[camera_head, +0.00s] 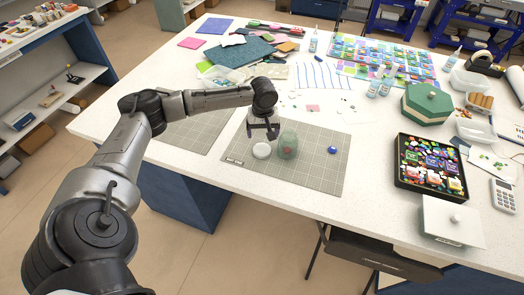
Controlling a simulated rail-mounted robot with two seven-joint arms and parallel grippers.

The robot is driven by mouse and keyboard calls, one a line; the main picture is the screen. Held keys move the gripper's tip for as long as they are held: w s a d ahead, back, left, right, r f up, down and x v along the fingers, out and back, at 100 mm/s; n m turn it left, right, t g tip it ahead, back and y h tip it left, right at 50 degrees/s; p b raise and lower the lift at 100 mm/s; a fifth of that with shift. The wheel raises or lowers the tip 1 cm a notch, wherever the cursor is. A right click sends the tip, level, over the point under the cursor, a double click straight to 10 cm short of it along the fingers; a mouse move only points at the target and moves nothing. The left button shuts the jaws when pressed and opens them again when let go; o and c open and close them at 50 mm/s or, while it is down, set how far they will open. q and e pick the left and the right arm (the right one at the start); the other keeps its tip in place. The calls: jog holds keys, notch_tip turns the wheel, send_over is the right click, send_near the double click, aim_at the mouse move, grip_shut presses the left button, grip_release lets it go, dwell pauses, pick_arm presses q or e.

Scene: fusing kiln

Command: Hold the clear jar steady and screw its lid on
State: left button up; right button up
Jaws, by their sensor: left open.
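The clear jar (288,146) stands upright on a grey gridded mat (312,175) near the table's front edge. It has a faint green tint and something reddish low inside. A round white piece, which looks like the lid (262,150), lies flat on the mat just left of the jar. My left gripper (263,134) is open with its fingers pointing down, above and behind the white lid and left of the jar. It appears empty. My right gripper is not in view.
A small blue round object (332,150) sits on the mat right of the jar. A second gridded mat (196,133) lies bare at left. Glass sheets and bottles crowd the back.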

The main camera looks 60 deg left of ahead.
aim_at(262, 149)
pick_arm(q)
jog(key=shift+f, duration=1.95)
jog(key=shift+s+a+f+b, duration=0.15)
jog(key=shift+f+b, duration=0.45)
jog(key=shift+f, duration=2)
jog(key=shift+c, duration=0.5)
